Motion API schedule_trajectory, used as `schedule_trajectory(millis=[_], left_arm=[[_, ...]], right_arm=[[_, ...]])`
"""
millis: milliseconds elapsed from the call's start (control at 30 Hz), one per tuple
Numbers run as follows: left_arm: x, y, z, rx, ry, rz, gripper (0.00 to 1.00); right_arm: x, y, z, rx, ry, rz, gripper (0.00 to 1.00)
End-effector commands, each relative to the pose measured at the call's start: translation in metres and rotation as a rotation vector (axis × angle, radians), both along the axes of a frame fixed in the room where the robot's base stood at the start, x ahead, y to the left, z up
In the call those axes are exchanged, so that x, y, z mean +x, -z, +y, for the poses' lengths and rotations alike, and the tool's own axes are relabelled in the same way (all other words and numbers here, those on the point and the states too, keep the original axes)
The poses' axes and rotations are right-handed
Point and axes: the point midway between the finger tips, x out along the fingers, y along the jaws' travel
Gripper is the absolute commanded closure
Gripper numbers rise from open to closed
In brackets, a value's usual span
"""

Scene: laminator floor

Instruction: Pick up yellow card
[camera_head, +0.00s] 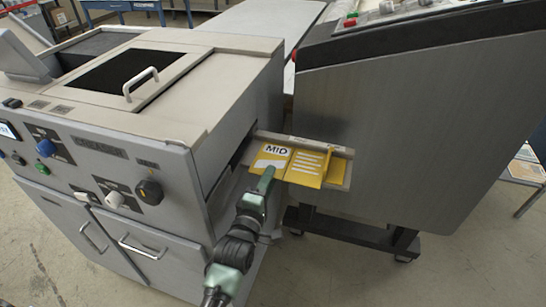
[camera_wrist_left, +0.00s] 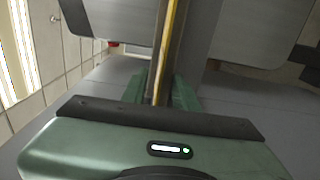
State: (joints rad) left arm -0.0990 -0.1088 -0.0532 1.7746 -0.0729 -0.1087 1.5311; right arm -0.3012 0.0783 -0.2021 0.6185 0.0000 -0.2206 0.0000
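The yellow card (camera_head: 305,168), with white print and the letters MID on a white patch, lies at the output tray (camera_head: 340,172) on the side of the grey machine. My left gripper (camera_head: 266,178) reaches up to the card's near left edge in the head view. In the left wrist view the card shows edge-on as a thin yellow strip (camera_wrist_left: 169,45). It runs down between the two green fingers (camera_wrist_left: 160,92), which are close against it on both sides. The gripper looks shut on the card. My right gripper is not in view.
The grey machine (camera_head: 228,95) with knobs and a handled lid stands at left. A large grey panelled unit (camera_head: 400,125) stands close behind the tray at right, on a dark wheeled frame (camera_head: 345,232). The floor (camera_head: 450,260) at lower right is clear.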

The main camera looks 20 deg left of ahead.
Motion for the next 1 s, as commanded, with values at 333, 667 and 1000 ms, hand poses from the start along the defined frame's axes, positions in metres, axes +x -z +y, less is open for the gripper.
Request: schedule_trajectory(millis=[333, 667, 1000], left_arm=[[0.0013, 0.0009, 0.0002, 0.001, 0.000, 0.001, 1.00], [0.0012, 0.0009, 0.0003, 0.001, 0.000, 0.001, 1.00], [0.0012, 0.0009, 0.0003, 0.001, 0.000, 0.001, 1.00]], right_arm=[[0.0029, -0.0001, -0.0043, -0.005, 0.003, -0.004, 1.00], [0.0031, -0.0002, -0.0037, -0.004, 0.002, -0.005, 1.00], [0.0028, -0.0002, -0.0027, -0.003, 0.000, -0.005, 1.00]])
